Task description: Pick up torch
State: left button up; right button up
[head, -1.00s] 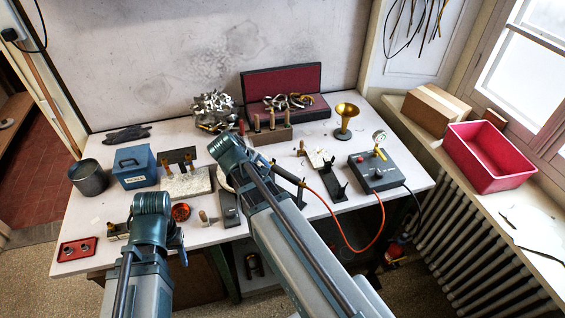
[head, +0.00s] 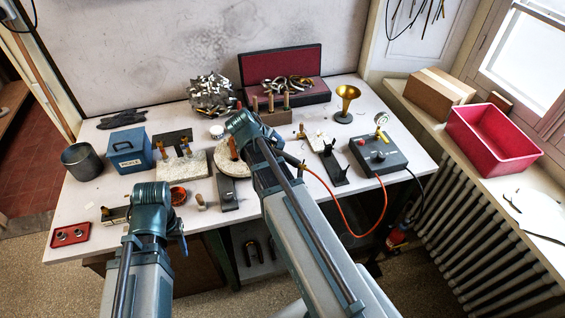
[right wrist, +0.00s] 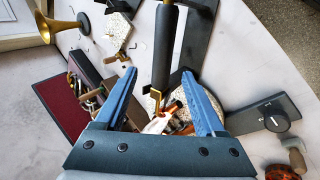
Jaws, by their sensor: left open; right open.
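The torch (right wrist: 166,45) has a dark cylindrical handle with a thin bent brass tip, seen in the right wrist view. It lies across a dark holder. In the head view only a short dark end of the torch (head: 292,160) shows beside my right arm, with the orange hose running from it. My right gripper (right wrist: 159,76) is open, its blue fingers to either side of the torch's brass-tip end; contact cannot be told. In the head view my right wrist hides its fingers. My left gripper (head: 150,196) is over the table's front left, its fingers hidden.
A dark control box (head: 378,155) with a gauge takes the hose (head: 350,222). A brass horn bell (head: 345,103), an open red-lined case (head: 283,70), a blue box (head: 131,152) and a metal can (head: 82,160) stand on the table. A red bin (head: 494,140) is on the sill.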

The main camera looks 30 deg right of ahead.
aim_at(280, 154)
pick_arm(q)
jog(key=shift+f, duration=0.45)
pick_arm(e)
jog(key=shift+w+d+f, duration=0.1)
jog(key=shift+d+f, duration=0.2)
jog(key=shift+f, duration=0.15)
jog(key=shift+d+f+b, duration=0.15)
jog(key=shift+f+b, duration=0.3)
jog(key=shift+b, duration=0.05)
jog(key=b+x, duration=0.3)
jog(key=x, duration=0.1)
jog(key=shift+d+f+b, duration=0.1)
jog(key=shift+f+b, duration=0.1)
jog(key=shift+b, duration=0.15)
pick_arm(q)
notch_tip(280, 154, down, 4)
jog(key=shift+f, duration=0.2)
pick_arm(e)
jog(key=shift+r, duration=0.1)
grip_shut()
